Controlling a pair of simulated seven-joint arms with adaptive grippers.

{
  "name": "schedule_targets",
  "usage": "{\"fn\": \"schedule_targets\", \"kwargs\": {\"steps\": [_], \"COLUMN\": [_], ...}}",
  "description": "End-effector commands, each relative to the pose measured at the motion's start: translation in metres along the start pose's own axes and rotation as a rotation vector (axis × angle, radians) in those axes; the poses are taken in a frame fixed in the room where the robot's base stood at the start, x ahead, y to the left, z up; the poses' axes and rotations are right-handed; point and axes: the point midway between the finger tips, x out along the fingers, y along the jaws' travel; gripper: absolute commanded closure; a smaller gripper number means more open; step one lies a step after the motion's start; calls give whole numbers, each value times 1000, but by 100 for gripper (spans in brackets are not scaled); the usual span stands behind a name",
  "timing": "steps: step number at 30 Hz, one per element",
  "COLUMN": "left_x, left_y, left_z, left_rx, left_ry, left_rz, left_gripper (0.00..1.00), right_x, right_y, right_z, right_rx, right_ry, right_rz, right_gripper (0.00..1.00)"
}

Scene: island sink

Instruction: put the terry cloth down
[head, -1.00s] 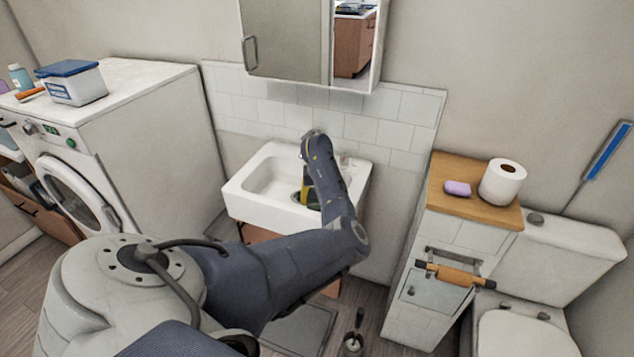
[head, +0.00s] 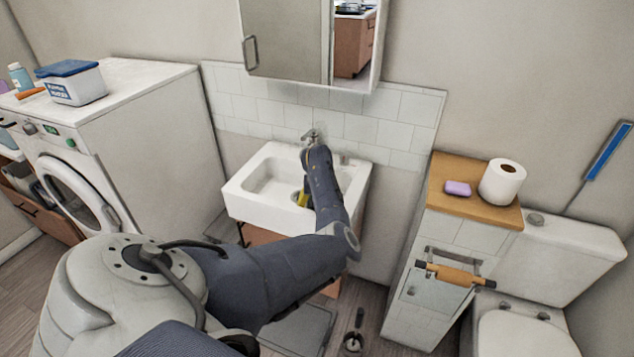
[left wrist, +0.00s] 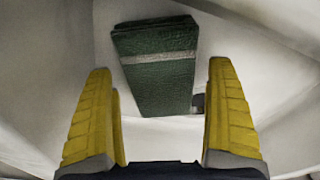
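The terry cloth (left wrist: 158,70) is a folded dark green piece with a pale stripe across it. In the left wrist view it lies against the white surface of the sink basin, ahead of and between my fingers. My left gripper (left wrist: 160,68) is open, with its two yellow fingers spread wide and a gap on each side of the cloth. In the head view my left arm reaches over the white sink (head: 242,206), and a yellow finger (head: 303,199) shows in the basin. My forearm hides the cloth there. My right gripper is not in view.
A faucet (head: 312,135) stands at the sink's back edge, close to my wrist. A mirror cabinet (head: 290,40) hangs above. A washing machine (head: 150,130) is on the left. A tiled cabinet (head: 445,235) with soap (head: 457,188) and a paper roll (head: 502,182) is on the right.

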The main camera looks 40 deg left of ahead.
Motion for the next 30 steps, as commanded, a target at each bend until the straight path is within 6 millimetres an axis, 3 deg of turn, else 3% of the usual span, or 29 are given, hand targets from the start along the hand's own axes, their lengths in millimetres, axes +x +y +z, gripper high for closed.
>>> {"fn": "schedule_targets", "kwargs": {"steps": [7, 11, 24, 30], "left_x": [-3, -16, -90, -112], "left_y": [0, 2, 2, 0], "left_z": [0, -1, -1, -1], "left_rx": [0, 0, -1, -1], "left_ry": [0, 3, 3, 1], "left_rz": [0, 2, 3, 1], "left_gripper": [11, 11, 11, 11], "right_x": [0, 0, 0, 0], "right_y": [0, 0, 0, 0], "right_z": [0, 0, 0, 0], "right_rx": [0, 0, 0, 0], "right_ry": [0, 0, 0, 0], "right_rz": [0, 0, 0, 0], "right_gripper": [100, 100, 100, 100]}}
